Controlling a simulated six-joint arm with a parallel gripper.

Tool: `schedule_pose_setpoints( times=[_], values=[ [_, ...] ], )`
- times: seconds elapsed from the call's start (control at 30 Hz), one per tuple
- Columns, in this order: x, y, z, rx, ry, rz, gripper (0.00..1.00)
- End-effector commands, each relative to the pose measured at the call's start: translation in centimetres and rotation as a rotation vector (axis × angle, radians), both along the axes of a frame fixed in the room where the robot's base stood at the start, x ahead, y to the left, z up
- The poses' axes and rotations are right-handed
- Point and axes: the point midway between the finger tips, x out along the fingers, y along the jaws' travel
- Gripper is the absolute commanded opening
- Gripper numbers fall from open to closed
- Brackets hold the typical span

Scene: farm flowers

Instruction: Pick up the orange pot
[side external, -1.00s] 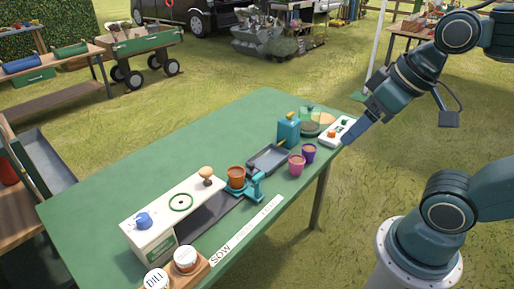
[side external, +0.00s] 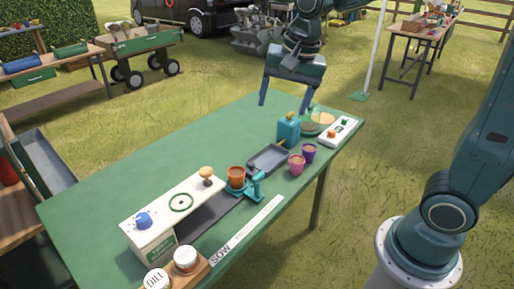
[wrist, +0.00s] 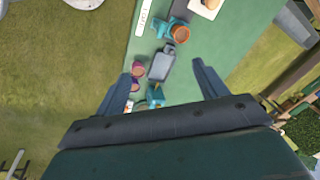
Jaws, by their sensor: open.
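The orange pot (side external: 236,176) stands upright on the green table, next to a small teal stand (side external: 256,187). It also shows in the wrist view (wrist: 181,33), near the top and beyond the fingertips. My gripper (side external: 288,105) is open and empty. It hangs above the far right part of the table, well apart from the pot. In the wrist view (wrist: 164,72) its two fingers are spread wide, with a grey tray between them.
A grey tray (side external: 268,158), a teal watering can or box (side external: 289,131), a pink pot (side external: 296,165) and a purple pot (side external: 309,153) stand between my gripper and the orange pot. A white box with knobs (side external: 170,212) is left of the pot. The table's left side (side external: 130,160) is clear.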

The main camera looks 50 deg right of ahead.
Motion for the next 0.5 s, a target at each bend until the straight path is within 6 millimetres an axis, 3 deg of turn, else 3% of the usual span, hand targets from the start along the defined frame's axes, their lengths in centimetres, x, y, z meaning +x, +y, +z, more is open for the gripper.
schedule_pose_setpoints(
  times=[0.5],
  values=[
    [10.0,0.6,-7.3,0.095,0.145,-0.556,0.71]
  ],
)
